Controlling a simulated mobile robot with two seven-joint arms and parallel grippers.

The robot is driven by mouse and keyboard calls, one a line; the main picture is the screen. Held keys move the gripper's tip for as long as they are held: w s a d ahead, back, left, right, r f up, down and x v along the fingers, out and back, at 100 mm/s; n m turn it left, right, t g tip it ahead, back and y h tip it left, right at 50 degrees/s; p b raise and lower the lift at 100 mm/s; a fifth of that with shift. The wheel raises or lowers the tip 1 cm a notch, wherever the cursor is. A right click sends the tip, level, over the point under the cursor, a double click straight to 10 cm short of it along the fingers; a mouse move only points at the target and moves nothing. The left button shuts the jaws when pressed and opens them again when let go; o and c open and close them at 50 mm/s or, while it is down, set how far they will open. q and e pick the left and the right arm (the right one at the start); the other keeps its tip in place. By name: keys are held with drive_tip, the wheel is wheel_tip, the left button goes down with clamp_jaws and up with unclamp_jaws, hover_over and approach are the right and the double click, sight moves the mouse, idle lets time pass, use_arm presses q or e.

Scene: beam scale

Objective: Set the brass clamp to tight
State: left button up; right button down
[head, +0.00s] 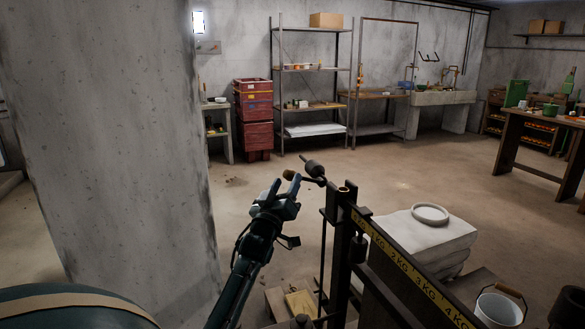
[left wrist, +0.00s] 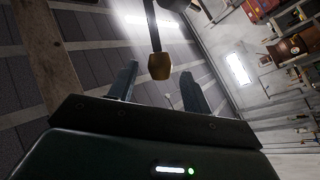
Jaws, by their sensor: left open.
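A small brass-coloured knob (head: 289,174), which looks like the brass clamp, sits at the left end of a short dark rod on the beam scale (head: 415,282). In the left wrist view the knob (left wrist: 159,66) hangs between and just beyond the fingertips, with a visible gap to both fingers. My left gripper (head: 285,183) is open and empty, right below the knob in the head view. The fingers also show in the left wrist view (left wrist: 157,80). Whether the clamp is tight or loose cannot be told. My right gripper is not in view.
A dark counterweight (head: 313,168) sits beside the knob, and the scale post (head: 337,240) stands right of my left arm. White sacks (head: 425,238) with a round dish (head: 430,214) lie behind the beam. A concrete pillar (head: 110,130) stands left. Floor beyond is clear.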

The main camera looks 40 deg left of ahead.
sight(292, 170)
use_arm(q)
drive_tip(key=x, duration=0.6)
drive_tip(key=shift+c, duration=0.2)
drive_tip(key=shift+f, duration=0.1)
clamp_jaws()
